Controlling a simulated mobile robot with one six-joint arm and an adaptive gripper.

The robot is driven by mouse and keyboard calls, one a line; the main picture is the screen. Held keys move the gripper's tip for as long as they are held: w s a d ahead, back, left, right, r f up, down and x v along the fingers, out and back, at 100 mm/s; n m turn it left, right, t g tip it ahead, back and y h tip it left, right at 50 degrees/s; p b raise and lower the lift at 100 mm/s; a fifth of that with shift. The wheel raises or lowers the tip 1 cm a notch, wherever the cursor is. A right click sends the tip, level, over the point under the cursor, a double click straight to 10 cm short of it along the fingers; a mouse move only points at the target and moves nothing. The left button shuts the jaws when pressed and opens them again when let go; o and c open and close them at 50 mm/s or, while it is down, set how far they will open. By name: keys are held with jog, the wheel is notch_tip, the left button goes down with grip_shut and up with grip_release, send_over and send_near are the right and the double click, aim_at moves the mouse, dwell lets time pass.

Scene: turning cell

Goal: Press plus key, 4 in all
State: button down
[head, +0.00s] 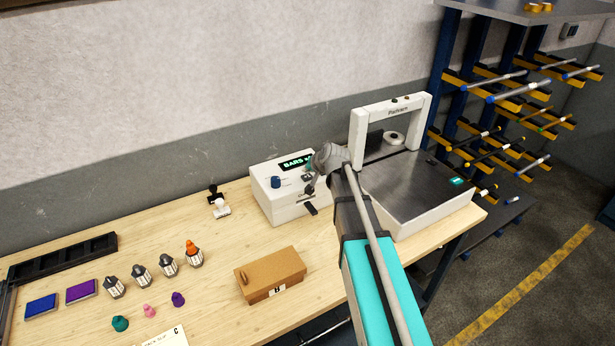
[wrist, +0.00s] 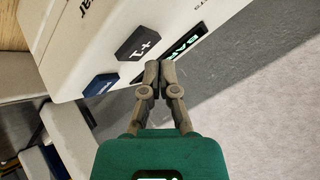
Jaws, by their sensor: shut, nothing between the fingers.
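The white counter box (head: 283,206) stands on the wooden bench, with a green-lit display (head: 296,162) reading "BARS" and a partly hidden figure. In the wrist view the dark plus key (wrist: 139,43), marked "+1", juts from the box beside the display (wrist: 184,46). A blue key (wrist: 99,87) sits next to it. My gripper (wrist: 160,67) is shut and empty, its tips between the plus key and the display in that picture. I cannot tell whether they touch the box. In the head view my gripper (head: 311,188) is at the box's right side, partly hiding its front.
A strapping machine (head: 420,205) with a white arch stands right of the box. A brown box (head: 268,272) marked "B" lies in front. Bottles (head: 140,276), coloured knobs (head: 149,311) and ink pads (head: 81,291) are at the left. A bar rack (head: 490,110) stands back right.

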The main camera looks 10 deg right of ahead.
aim_at(308, 177)
jog(key=shift+r+p, duration=2.55)
jog(key=s+f+n+g+h+b, duration=0.2)
jog(key=s+f+g, duration=0.2)
jog(key=s, duration=1)
jog(key=s+f+n+g+h+b, duration=0.1)
jog(key=s+f+g, duration=0.3)
jog(key=s, duration=1)
jog(key=shift+s+f+n+h+b, duration=0.3)
jog(key=shift+f+n+h+b, duration=0.1)
jog(key=shift+f+n, duration=0.25)
